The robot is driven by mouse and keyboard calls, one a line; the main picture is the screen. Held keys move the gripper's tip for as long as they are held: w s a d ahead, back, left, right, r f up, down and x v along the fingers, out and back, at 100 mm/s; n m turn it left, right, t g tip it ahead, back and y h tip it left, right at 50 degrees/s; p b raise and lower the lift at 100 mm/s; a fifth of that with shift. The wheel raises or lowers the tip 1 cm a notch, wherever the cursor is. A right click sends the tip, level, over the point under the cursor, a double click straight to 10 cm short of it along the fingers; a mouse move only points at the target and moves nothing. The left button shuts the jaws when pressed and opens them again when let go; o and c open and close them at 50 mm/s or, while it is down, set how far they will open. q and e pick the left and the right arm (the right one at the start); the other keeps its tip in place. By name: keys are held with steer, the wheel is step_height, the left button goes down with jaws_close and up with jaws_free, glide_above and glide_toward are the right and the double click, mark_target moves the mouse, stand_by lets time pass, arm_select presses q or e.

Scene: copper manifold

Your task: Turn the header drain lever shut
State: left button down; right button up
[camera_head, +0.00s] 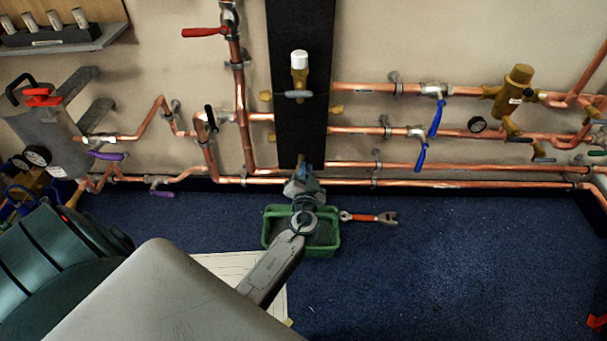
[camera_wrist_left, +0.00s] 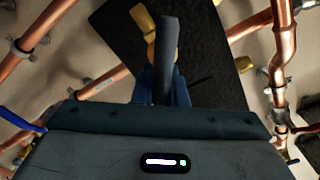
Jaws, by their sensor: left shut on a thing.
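My left gripper (camera_head: 303,180) reaches from below to the lower end of the black board (camera_head: 300,125). It is shut on a small part there, which I take to be the header drain lever; the jaws mostly hide it. A brass fitting (camera_wrist_left: 144,22) lies just beyond. The lever's angle cannot be read. My right gripper is not in view.
Copper pipes (camera_head: 450,168) run along the wall on both sides of the board. Blue levers (camera_head: 436,118) and a red lever (camera_head: 205,32) stick out. A green tray (camera_head: 333,240) stands on the blue floor below my gripper, beside a red-handled wrench (camera_head: 372,218).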

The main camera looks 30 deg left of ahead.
arm_select(q)
steer(key=shift+d+f+m+b, duration=0.2)
steer(key=shift+f+m+b, duration=0.1)
steer(key=shift+m, duration=0.7)
steer(key=shift+w+d+f+m+b, duration=0.1)
steer(key=shift+f+m+b, duration=0.2)
steer(key=shift+m, duration=1.2)
steer(key=shift+w+d+f+m+b, duration=0.15)
steer(key=shift+f+m, duration=0.1)
steer(key=shift+m, duration=1.25)
steer(key=shift+d+f+m+b, duration=0.1)
steer(key=shift+f+m+b, duration=0.2)
steer(key=shift+m, duration=1.2)
steer(key=c, duration=1.5)
jaws_free()
steer(key=shift+o, duration=0.2)
steer(key=v, duration=1.1)
